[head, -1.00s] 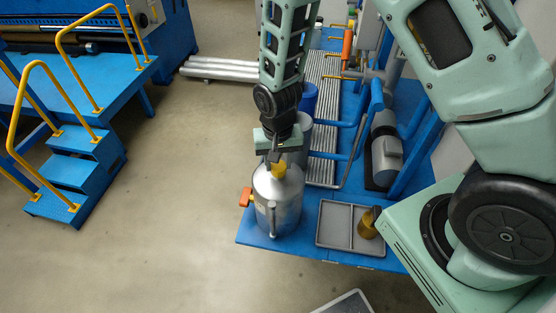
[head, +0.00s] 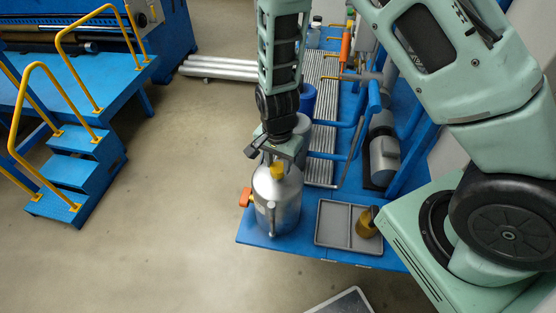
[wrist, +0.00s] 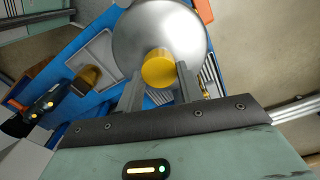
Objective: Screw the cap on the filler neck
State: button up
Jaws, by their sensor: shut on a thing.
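The yellow cap (head: 277,170) sits at the top of a silver metal canister (head: 285,210) on the blue platform. My gripper (head: 272,158) is directly above the canister, pointing down, with its fingers around the cap. In the wrist view, the cap (wrist: 159,69) lies between the two grey fingertips (wrist: 157,82), over the canister's domed top (wrist: 150,28). My gripper is shut on the cap. The filler neck is hidden beneath the cap, so I cannot tell how far the cap is seated.
A grey divided tray (head: 335,225) is right of the canister, with a brownish-yellow cup (head: 366,224) at its right side. An orange object (head: 245,197) is left of the canister. Blue pipes (head: 335,124) and a blue container (head: 307,100) stand behind.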

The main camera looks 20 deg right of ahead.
jog(key=o, duration=1.2)
jog(key=shift+w+r, duration=0.2)
jog(key=shift+c, duration=0.2)
jog(key=shift+s+f, duration=0.1)
notch_tip(320, 180, up, 18)
jog(key=shift+f+b, duration=0.25)
jog(key=shift+b, duration=0.2)
jog(key=s+a+r+n, duration=0.2)
jog(key=s+a+n, duration=0.1)
jog(key=s+n, duration=0.6)
jog(key=s+a+r+n, duration=0.3)
jog(key=s+n, duration=0.6)
jog(key=s, duration=0.2)
jog(key=shift+s+a+r+y, duration=0.15)
jog(key=shift+a+r+y, duration=0.15)
jog(key=shift+y, duration=0.1)
